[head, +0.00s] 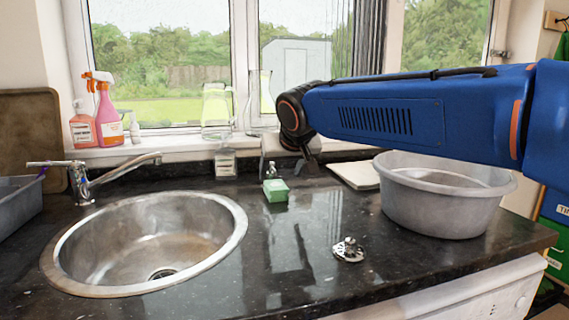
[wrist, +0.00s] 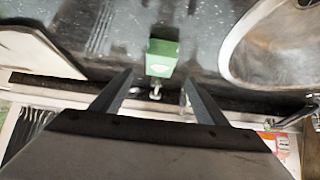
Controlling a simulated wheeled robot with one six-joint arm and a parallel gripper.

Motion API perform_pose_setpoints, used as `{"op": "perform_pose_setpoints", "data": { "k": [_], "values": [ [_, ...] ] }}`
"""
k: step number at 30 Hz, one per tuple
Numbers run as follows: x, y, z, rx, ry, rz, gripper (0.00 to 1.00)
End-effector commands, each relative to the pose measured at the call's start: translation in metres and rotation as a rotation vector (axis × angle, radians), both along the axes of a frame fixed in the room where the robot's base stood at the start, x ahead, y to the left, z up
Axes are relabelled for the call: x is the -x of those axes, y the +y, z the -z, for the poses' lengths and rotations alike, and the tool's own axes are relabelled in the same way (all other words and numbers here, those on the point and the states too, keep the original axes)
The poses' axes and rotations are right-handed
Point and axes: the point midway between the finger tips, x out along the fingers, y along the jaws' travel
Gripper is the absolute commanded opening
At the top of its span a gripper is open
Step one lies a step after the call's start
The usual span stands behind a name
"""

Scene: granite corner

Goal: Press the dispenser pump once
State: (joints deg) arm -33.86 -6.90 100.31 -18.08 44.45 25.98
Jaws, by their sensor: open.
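A small green block-shaped thing (head: 275,191) stands on the dark counter right of the sink, and it also shows in the wrist view (wrist: 162,57). A small pale pump-like part (head: 271,171) shows just behind it, and also in the wrist view (wrist: 156,91); I cannot tell if the two are joined. A clear bottle with a label (head: 225,163) stands to the left near the sill. My gripper (head: 288,170) is open above and behind the green thing, fingers pointing down. In the wrist view the pale part lies between the two fingers, with no contact visible.
A round steel sink (head: 150,240) with a tap (head: 85,180) is at left. A grey basin (head: 440,205) and a pale flat board (head: 355,175) are at right. A metal strainer (head: 348,250) lies in front. Spray bottles (head: 104,115) stand on the sill.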

Motion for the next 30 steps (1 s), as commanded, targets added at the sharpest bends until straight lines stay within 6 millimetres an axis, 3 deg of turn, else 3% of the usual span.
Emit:
{"op": "perform_pose_setpoints", "data": {
  "k": [15,30],
  "values": [
    [-0.053,0.015,0.056,0.0,0.001,0.0,0.67],
    [-0.065,0.019,0.067,-0.001,0.0,-0.001,0.67]
  ]
}}
